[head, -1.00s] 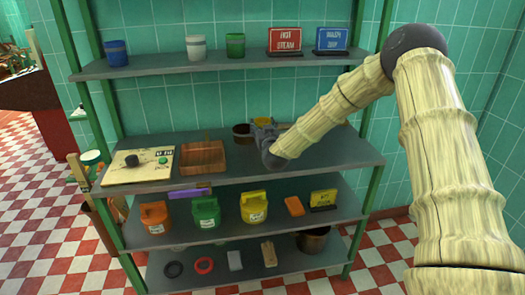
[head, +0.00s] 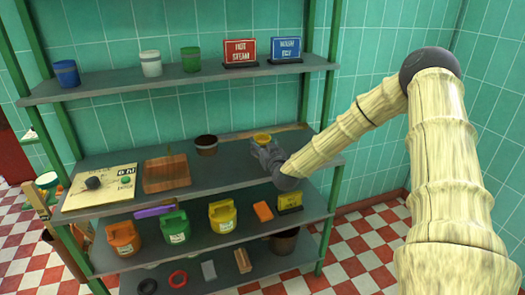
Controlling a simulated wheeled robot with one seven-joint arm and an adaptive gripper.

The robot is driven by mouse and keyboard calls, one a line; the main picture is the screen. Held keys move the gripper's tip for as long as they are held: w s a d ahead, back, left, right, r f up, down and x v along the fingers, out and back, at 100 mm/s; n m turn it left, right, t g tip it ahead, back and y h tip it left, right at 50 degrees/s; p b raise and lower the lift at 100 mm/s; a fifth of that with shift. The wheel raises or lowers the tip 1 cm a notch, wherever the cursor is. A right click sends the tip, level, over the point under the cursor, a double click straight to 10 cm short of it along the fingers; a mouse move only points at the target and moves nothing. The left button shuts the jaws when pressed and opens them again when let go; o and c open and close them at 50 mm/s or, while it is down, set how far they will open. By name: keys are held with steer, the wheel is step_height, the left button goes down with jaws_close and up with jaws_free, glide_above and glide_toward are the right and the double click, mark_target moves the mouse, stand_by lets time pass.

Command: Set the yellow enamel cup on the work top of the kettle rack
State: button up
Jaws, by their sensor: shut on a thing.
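The yellow enamel cup (head: 263,138) shows as a yellow rim with a dark mouth at the tip of my gripper (head: 262,147). My gripper is shut on the cup and hides most of its lower part. The cup looks upright. It is over the right part of the work top (head: 222,174), the grey shelf at middle height of the green-posted kettle rack. I cannot tell whether its base touches the work top.
The upper shelf (head: 215,76) holds cups and signs. Coloured cans (head: 223,217) stand below.

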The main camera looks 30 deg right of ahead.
steer(key=shift+f+p, duration=0.35)
steer(key=shift+f, duration=1.35)
steer(key=shift+f, duration=0.1)
steer(key=o, duration=1.1)
